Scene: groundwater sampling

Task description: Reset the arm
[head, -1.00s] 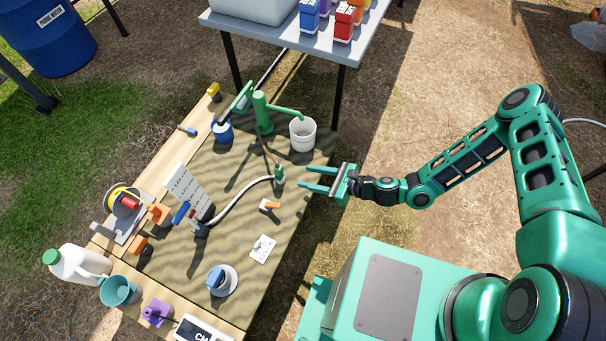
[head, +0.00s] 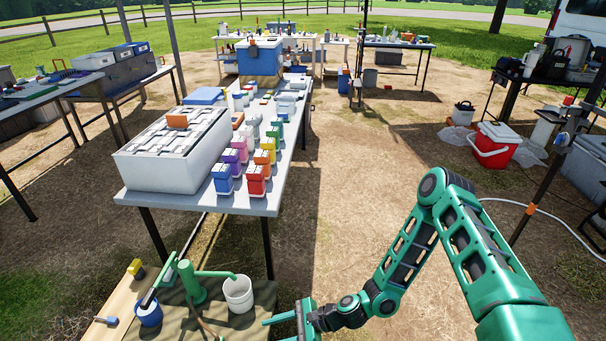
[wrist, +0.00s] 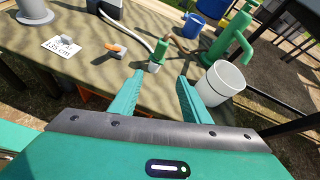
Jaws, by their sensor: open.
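My gripper (head: 286,326) is at the bottom of the head view, at the right edge of the sampling bench. In the wrist view my gripper (wrist: 160,97) has its two green fingers apart with nothing between them. Beyond the fingertips are a green hose fitting (wrist: 157,58) and an orange-handled piece (wrist: 115,49) on the bench's sandy top (wrist: 75,72). A white bucket (head: 238,293) stands under the spout of the green hand pump (head: 190,281). My arm is bent, with its elbow raised on the right.
A long table (head: 258,206) with a white case (head: 175,146) and several coloured bottles stands ahead. A red cooler (head: 493,146) and a pole (head: 548,180) are at the right. Bare ground (head: 350,160) between them is open.

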